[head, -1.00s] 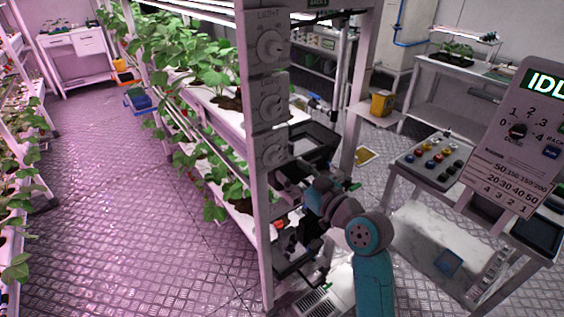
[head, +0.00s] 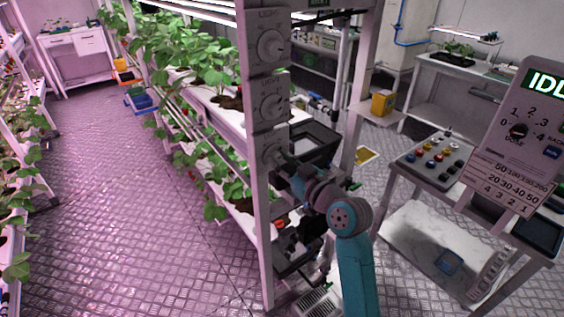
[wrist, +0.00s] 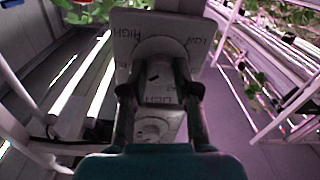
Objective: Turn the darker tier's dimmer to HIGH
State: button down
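Three dimmers with round knobs sit one above another on the rack's white end post: an upper (head: 270,47), a middle (head: 271,102) and a lower one (head: 271,151). My gripper (head: 279,162) is at the lower dimmer. In the wrist view, a dimmer plate (wrist: 124,55) carries HIGH at the left and LOW at the right. My gripper's fingers (wrist: 160,88) stand on either side of its knob (wrist: 160,72). I cannot tell whether they press on it. Another dimmer (wrist: 152,128) shows between the fingers. The knob's pointer is not readable.
Plant tiers (head: 205,95) run back from the post on its left. A button table (head: 432,160) and a panel reading IDL (head: 520,130) stand at the right. A yellow box (head: 382,103) sits on a shelf behind. The left aisle floor (head: 120,190) is clear.

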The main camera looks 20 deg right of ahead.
dwell(0.3)
jog(key=m, duration=0.8)
jog(key=shift+a+m, duration=0.1)
jog(key=shift+m, duration=0.2)
jog(key=m, duration=0.3)
jog(key=shift+m, duration=2.3)
jog(key=c, duration=0.8)
grip_release()
jog(key=shift+c, duration=0.2)
